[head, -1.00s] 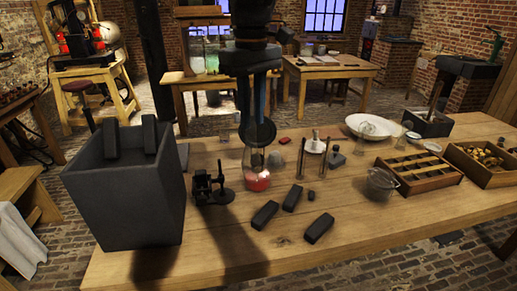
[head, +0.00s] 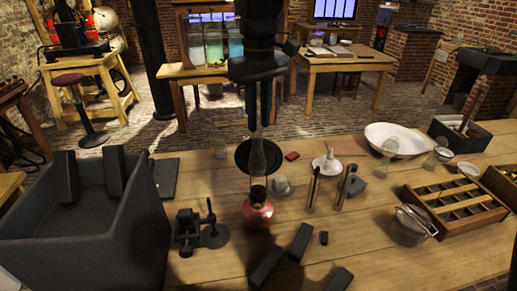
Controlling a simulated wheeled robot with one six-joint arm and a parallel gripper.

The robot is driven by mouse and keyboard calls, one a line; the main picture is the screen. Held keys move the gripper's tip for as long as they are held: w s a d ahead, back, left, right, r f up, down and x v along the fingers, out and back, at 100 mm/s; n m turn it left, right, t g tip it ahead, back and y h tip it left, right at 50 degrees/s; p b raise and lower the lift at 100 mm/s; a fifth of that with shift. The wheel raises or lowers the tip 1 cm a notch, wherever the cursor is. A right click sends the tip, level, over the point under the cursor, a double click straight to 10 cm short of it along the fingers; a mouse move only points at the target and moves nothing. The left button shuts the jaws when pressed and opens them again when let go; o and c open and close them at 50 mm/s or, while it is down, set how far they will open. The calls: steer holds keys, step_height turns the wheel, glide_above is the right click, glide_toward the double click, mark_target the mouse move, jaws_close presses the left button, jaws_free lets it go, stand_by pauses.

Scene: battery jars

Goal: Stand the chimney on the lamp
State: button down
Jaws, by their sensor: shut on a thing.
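The red lamp (head: 257,214) stands upright on the wooden table, with a dark burner on top. The clear glass chimney (head: 258,160) is upright directly above the lamp in the picture. Its lower end overlaps the burner; I cannot tell whether it rests there or hangs just above. My gripper (head: 259,124) points straight down, shut on the chimney's upper part. The fingertips are dark and hard to make out against the glass. A dark round disc (head: 243,156) shows behind the chimney; what it belongs to is unclear.
A large dark box (head: 140,235) stands at the left. A small black stand (head: 215,236) is left of the lamp, a grey cup (head: 281,186) right behind it. Dark blocks (head: 300,242) lie in front right. A compartment tray (head: 425,190) and white bowl (head: 400,132) are farther right.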

mark_target(261, 99)
steer(key=shift+f+p, duration=0.8)
steer(key=shift+f, duration=2.35)
steer(key=c, duration=1.5)
jaws_free()
steer(key=shift+c, duration=0.2)
steer(key=shift+r, duration=0.1)
step_height(261, 99, up, 11)
steer(key=b, duration=0.3)
steer(key=shift+r+b, duration=0.15)
steer(key=shift+b, duration=0.15)
steer(key=shift+d+r, duration=0.1)
steer(key=shift+d, duration=0.1)
steer(key=s+d+f+m, duration=0.4)
steer(key=s+d+f, duration=0.2)
steer(key=d+f, duration=0.5)
steer(key=s+d+f+m+t, duration=0.1)
steer(key=s+d+f+m, duration=0.3)
steer(key=s+d+f, duration=0.3)
steer(key=d+f, duration=0.4)
steer(key=d, duration=0.1)
steer(key=shift+d+f, duration=0.15)
steer(key=shift+d, duration=0.15)
